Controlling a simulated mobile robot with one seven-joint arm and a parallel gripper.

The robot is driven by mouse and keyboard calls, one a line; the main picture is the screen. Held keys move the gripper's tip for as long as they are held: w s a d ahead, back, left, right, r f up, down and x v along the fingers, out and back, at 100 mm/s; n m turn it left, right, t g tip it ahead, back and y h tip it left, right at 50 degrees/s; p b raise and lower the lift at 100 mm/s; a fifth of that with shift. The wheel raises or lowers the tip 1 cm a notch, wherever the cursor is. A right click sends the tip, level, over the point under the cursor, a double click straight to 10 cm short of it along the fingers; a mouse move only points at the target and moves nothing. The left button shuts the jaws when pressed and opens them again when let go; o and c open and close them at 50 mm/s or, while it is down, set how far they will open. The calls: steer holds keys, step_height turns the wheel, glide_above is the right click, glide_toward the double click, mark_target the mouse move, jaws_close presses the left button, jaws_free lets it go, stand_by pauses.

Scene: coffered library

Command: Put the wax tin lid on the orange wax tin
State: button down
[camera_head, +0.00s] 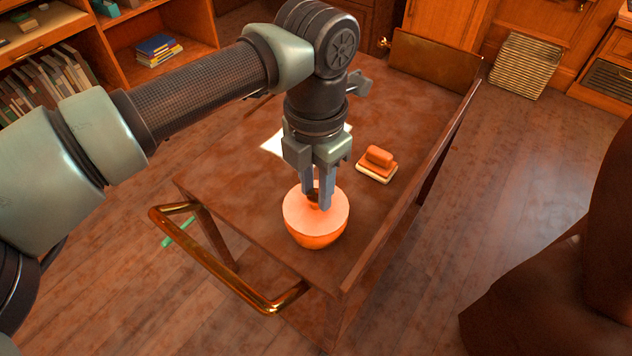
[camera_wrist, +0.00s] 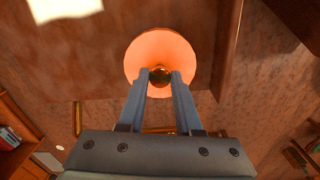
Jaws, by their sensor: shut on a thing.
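The wax tin lid (camera_head: 314,224) is a pale orange disc with a small dark knob. The lid also shows in the wrist view (camera_wrist: 160,46), with its knob (camera_wrist: 160,75) between my fingertips. My gripper (camera_head: 318,202) points straight down and is shut on that knob. The orange wax tin (camera_head: 318,241) is a rounded bowl near the front end of the wooden cart top. The lid lies level over its mouth and hides the inside. I cannot tell whether the lid rests fully on the rim or is slightly above it.
The cart top (camera_head: 233,183) has raised side edges and a brass handle (camera_head: 232,270) at the front. An orange block on a cream base (camera_head: 376,168) stands behind and right of the tin. A white sheet (camera_head: 273,144) lies behind my gripper. Bookshelves stand back left.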

steer(key=shift+f+b, duration=0.35)
steer(key=shift+f, duration=0.45)
steer(key=shift+f, duration=0.2)
steer(key=c, duration=0.5)
jaws_free()
steer(key=shift+r, duration=0.1)
step_height(320, 180, up, 13)
steer(key=p, duration=0.4)
